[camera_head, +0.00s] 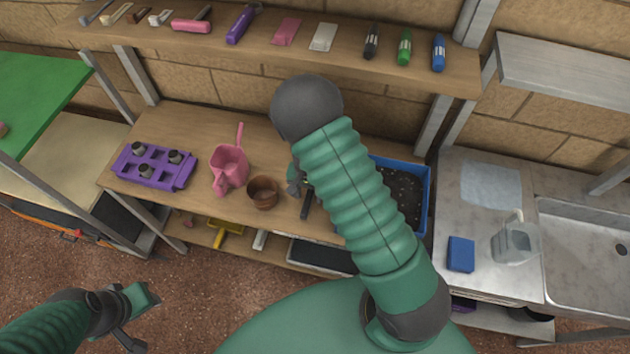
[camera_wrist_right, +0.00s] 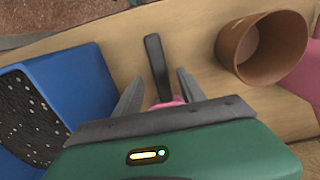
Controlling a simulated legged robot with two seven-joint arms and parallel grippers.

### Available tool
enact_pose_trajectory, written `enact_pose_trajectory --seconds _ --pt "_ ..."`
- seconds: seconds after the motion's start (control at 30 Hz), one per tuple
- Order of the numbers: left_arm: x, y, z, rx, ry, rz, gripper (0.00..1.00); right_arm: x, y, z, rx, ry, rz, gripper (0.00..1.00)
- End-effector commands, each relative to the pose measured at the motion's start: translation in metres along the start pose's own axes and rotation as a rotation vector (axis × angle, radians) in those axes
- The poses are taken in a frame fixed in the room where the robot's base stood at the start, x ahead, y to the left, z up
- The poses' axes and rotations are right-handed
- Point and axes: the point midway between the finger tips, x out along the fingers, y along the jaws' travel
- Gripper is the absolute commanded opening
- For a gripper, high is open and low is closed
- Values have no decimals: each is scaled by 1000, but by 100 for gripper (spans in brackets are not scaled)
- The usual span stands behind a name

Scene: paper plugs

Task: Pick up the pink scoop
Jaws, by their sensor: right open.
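The pink scoop lies on the wooden shelf top, and its dark handle (camera_wrist_right: 156,65) shows between the two fingers of my right gripper (camera_wrist_right: 160,77) in the right wrist view. A bit of its pink part (camera_wrist_right: 177,101) shows near the gripper base; the rest is hidden by the gripper. The fingers are open on both sides of the handle, apart from it. In the head view the dark handle (camera_head: 306,205) sticks out below my right gripper, which is mostly hidden by my arm. My left gripper (camera_head: 138,318) hangs over the floor at lower left, away from the scoop.
A brown pot (camera_head: 263,193) stands close left of the scoop in the head view, with a pink watering can (camera_head: 230,168) and a purple tray (camera_head: 153,179) beyond. A blue bin of soil (camera_head: 424,205) stands close right. An upper shelf (camera_head: 250,45) holds tools and bottles.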

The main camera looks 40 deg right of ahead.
Motion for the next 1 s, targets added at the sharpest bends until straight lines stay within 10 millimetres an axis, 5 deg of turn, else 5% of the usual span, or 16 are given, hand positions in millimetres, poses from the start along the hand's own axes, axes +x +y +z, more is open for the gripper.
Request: enact_pose_trajectory --seconds 0.2,0.43,0.8,1.0 --pt "-5 0 -2 0 1 0 36 33 1 0 -2 -1 1 47" --pt "-4 0 -1 -1 1 0 36 35 1 0 -2 1 -1 46" --pt "-4 0 -1 0 1 0 36 35 0 -1 -2 0 0 0" --pt "-4 0 -1 0 1 0 36 34 1 -1 -2 1 0 0"
